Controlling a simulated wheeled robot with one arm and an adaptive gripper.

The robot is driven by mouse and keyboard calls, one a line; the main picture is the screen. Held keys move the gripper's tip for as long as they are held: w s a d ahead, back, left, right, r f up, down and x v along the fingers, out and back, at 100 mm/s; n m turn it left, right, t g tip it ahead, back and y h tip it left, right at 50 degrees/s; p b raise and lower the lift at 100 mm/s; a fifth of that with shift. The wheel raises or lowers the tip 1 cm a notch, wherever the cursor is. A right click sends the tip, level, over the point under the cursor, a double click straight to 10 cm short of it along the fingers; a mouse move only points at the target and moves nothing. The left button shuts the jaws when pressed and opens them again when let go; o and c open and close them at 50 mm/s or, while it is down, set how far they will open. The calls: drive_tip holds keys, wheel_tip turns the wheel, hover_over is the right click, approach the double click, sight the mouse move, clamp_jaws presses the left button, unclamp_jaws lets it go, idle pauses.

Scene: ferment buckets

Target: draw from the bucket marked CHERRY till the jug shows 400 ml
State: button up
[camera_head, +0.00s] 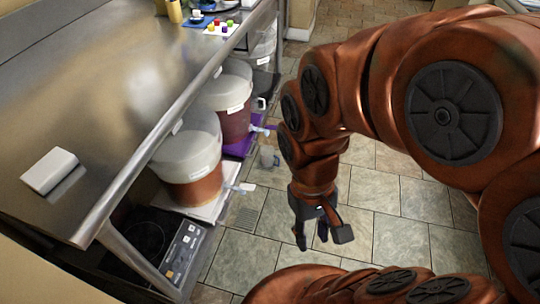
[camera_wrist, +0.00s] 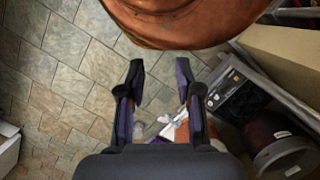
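Lidded buckets stand in a row under the counter: a near one with amber-brown contents (camera_head: 192,187), a middle one with dark red contents (camera_head: 235,125), and one further back (camera_head: 263,48). Their labels are too small to read, so I cannot tell which is CHERRY. The near bucket's tap (camera_head: 242,186) and the middle bucket's tap (camera_head: 262,129) stick out towards the aisle. A small clear vessel (camera_head: 268,156), perhaps the jug, is below the middle tap; its level is unreadable. My gripper (camera_head: 322,236) is open and empty above the floor, apart from the buckets; its spread fingers show in the wrist view (camera_wrist: 158,70).
The steel counter (camera_head: 120,85) overhangs the buckets, with a front rail (camera_head: 170,120). A white box (camera_head: 49,171) lies on it; small coloured pieces (camera_head: 222,27) are at its far end. A black hob (camera_head: 165,245) is left of my gripper. Tiled floor (camera_head: 385,225) is open.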

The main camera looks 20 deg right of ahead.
drive_tip(key=shift+r, duration=0.3)
drive_tip(key=shift+c, duration=0.8)
drive_tip(key=shift+t, duration=0.5)
wheel_tip(320, 180, up, 19)
drive_tip(key=p, duration=1.8)
drive_tip(key=shift+w, duration=0.1)
clamp_jaws()
drive_tip(key=shift+f, duration=0.1)
drive_tip(key=shift+d, duration=0.1)
